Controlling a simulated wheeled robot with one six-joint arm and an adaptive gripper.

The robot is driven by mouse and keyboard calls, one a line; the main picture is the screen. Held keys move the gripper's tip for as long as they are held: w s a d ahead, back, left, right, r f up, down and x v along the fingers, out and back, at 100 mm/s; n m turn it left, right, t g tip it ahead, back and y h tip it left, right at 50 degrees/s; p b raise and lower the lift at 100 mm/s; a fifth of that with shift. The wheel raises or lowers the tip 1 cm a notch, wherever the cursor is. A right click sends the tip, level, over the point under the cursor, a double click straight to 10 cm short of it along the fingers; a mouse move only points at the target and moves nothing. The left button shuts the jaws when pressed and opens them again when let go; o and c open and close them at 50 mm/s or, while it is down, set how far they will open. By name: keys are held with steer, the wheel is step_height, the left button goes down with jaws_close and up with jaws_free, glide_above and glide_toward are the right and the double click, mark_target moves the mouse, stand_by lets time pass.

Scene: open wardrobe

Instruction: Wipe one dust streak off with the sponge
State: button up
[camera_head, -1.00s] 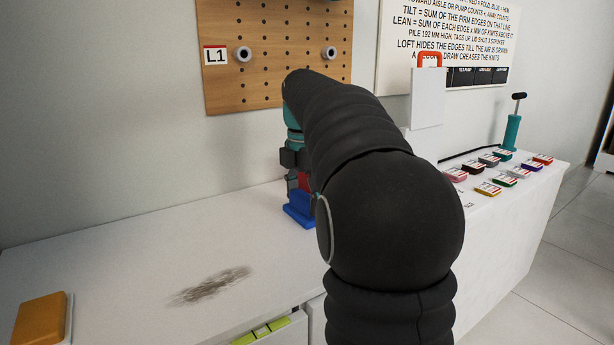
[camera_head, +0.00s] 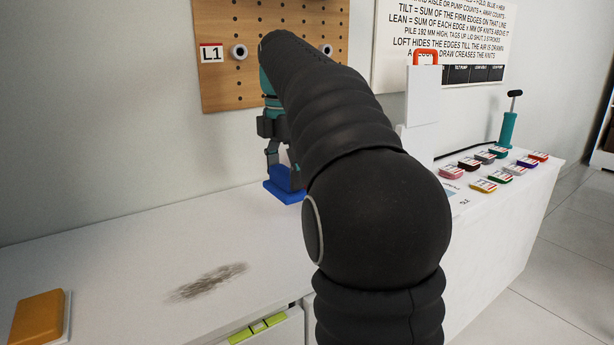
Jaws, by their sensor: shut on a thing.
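A grey-brown dust streak (camera_head: 208,282) lies on the white counter top, left of my arm. My gripper (camera_head: 276,160) is beyond the streak, up and to its right in the picture, near the wall. It is shut on a blue block (camera_head: 283,187), which points downward below the fingers. My arm partly hides the block, and I cannot tell whether it touches the counter. An orange, sponge-like block (camera_head: 40,316) lies on a white base at the lower left, apart from the gripper and left of the streak.
The white counter (camera_head: 110,250) is bare around the streak. A pegboard (camera_head: 225,85) with pegs hangs behind the gripper. Several coloured tagged pieces (camera_head: 484,186), a white upright box (camera_head: 422,95) and a teal pump (camera_head: 509,128) stand at the right.

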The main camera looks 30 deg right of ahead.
steer(key=shift+r, duration=1)
